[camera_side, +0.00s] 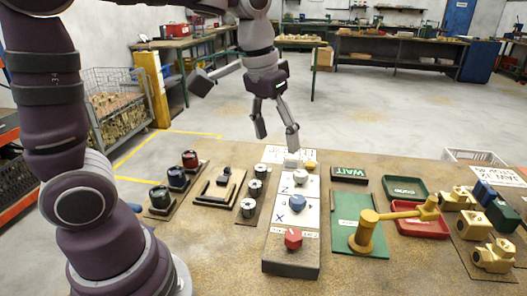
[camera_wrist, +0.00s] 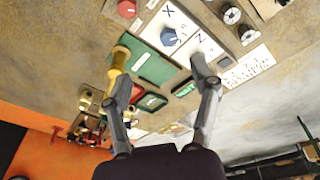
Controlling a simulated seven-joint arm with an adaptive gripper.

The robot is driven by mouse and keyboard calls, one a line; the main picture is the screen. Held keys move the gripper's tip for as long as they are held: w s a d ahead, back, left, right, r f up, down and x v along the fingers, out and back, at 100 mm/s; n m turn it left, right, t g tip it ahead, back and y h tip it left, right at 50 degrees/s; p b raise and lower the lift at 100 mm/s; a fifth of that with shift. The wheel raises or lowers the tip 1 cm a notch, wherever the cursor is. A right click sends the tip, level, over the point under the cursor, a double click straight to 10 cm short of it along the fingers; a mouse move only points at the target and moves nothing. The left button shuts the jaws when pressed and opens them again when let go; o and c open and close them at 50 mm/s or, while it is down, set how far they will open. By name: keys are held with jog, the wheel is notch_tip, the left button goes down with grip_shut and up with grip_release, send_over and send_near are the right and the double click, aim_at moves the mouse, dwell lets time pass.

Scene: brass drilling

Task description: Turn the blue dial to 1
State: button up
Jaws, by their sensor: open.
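The blue dial (camera_side: 297,203) sits on the white panel marked X, in the middle of a long control block (camera_side: 290,268) on the table. It also shows in the wrist view (camera_wrist: 169,37), above the gap between the fingers. Its pointer and numbers are too small to read. A pale dial (camera_side: 300,176) on the Z panel is behind it, and a red dial (camera_side: 293,239) is in front. My gripper (camera_side: 277,141) is open and empty above the far end of the block, apart from the blue dial. In the wrist view my gripper's fingers (camera_wrist: 161,76) are spread wide.
Right of the block are a green board (camera_side: 347,209), a brass tap-like part (camera_side: 363,233), green and red trays (camera_side: 418,224) and several brass fittings (camera_side: 495,254). Air above the block is clear.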

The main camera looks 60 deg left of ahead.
aim_at(295, 201)
jog(key=w+f, duration=0.2)
jog(key=f, duration=0.3)
jog(key=w+f+g, duration=0.1)
jog(key=w+f, duration=0.1)
jog(key=f, duration=0.3)
jog(key=w+f+n+g, duration=0.1)
jog(key=w+f, duration=0.1)
jog(key=f, duration=0.4)
jog(key=shift+a+f, duration=0.1)
jog(key=shift+a, duration=0.3)
grip_shut()
